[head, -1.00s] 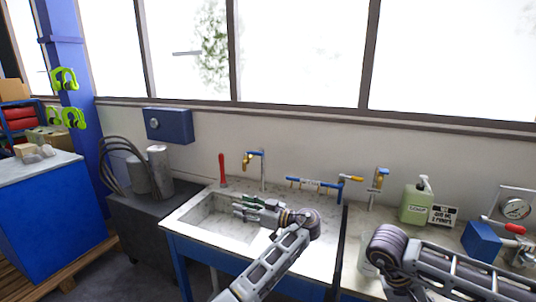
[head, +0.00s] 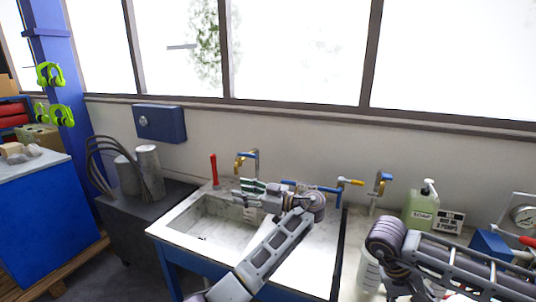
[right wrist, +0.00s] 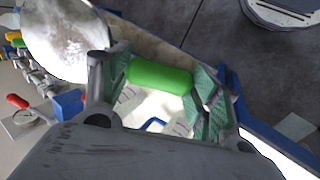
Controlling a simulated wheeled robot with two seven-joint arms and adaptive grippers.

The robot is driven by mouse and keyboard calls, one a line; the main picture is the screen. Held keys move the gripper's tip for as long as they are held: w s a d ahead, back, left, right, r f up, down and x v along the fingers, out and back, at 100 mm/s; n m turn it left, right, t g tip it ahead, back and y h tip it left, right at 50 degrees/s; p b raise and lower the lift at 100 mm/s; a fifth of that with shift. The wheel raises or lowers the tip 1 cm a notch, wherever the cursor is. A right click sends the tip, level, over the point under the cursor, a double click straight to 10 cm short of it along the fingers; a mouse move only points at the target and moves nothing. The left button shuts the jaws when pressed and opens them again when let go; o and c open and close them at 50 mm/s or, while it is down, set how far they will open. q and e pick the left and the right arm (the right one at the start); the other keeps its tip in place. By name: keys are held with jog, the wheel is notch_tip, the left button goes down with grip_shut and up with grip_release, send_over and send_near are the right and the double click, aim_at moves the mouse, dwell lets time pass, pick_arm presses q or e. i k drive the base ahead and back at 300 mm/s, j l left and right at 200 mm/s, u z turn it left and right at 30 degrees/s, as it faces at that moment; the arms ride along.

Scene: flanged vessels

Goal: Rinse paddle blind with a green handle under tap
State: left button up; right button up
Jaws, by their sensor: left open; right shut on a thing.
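The green handle (right wrist: 158,76) of the paddle blind lies between the fingers of my right gripper (right wrist: 155,85) in the right wrist view, which is shut on it. A round grey metal plate (right wrist: 62,38), seemingly the blind's disc, shows beyond the left finger. In the head view the right arm (head: 400,245) hangs over the counter at right; its fingertips and the blind are hidden.
A red upright lever (head: 214,170) stands at the sink's back edge. A blue pipe with valves (head: 318,190) and a second tap (head: 379,187) are right of it. A green soap bottle (head: 421,207), a sign and a gauge stand further right. The sink's left part is clear.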

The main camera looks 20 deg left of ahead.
aim_at(253, 156)
jog(key=i, duration=1.1)
